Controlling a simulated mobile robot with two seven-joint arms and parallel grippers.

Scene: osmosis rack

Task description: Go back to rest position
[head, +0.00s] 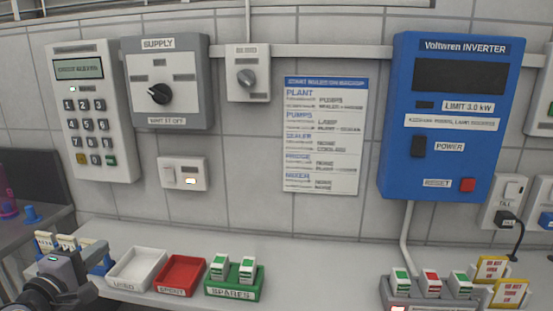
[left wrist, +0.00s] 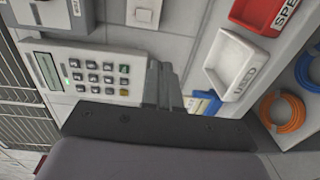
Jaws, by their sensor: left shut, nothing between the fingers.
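My left gripper (head: 80,262) is at the lower left of the head view, over the counter and left of the white tray. In the left wrist view its grey fingers (left wrist: 164,88) are together with nothing between them. They appear between the keypad panel (left wrist: 105,80) and the white USED tray (left wrist: 233,68). My right gripper is not in view.
The white tray (head: 137,284), the red tray (head: 181,276) and the green SPARES holder (head: 235,293) stand on the counter (head: 310,280). The blue inverter (head: 458,125) hangs at right. Orange cable (left wrist: 283,112) shows in the wrist view. The counter's middle is clear.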

